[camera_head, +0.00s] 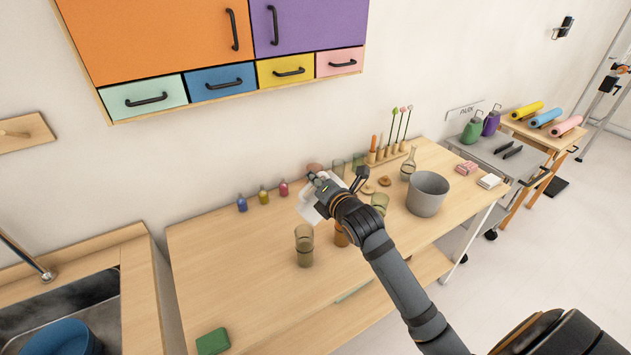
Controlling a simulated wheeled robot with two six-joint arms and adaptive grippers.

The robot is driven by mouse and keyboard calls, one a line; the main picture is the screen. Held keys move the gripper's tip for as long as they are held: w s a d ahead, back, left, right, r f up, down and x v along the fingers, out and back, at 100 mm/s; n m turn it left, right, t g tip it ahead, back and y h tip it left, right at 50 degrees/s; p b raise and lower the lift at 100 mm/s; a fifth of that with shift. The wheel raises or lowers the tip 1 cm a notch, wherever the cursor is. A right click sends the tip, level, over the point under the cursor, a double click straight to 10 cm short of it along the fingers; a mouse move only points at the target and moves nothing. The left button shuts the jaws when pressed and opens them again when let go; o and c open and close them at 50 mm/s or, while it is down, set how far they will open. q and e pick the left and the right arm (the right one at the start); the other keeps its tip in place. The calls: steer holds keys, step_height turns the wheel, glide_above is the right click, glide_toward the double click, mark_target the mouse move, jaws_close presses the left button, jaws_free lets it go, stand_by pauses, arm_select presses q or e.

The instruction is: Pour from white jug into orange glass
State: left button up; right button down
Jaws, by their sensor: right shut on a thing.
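The white jug (309,208) is above the middle of the wooden table, partly hidden by my right gripper (328,188). My right gripper is shut on the jug. The jug looks tilted, but its spout and any contents cannot be made out. The orange glass (340,238) stands on the table just right of and below the jug in the picture, partly covered by my right gripper and arm. No liquid stream is visible. My left gripper is not in view.
An olive glass (304,246) stands left of the orange glass, and another greenish glass (380,203) stands right of it. A grey bucket (427,195) is further right. Small coloured bottles (263,196) line the wall. The table's left part is mostly clear, with a green sponge (212,341) near the front.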

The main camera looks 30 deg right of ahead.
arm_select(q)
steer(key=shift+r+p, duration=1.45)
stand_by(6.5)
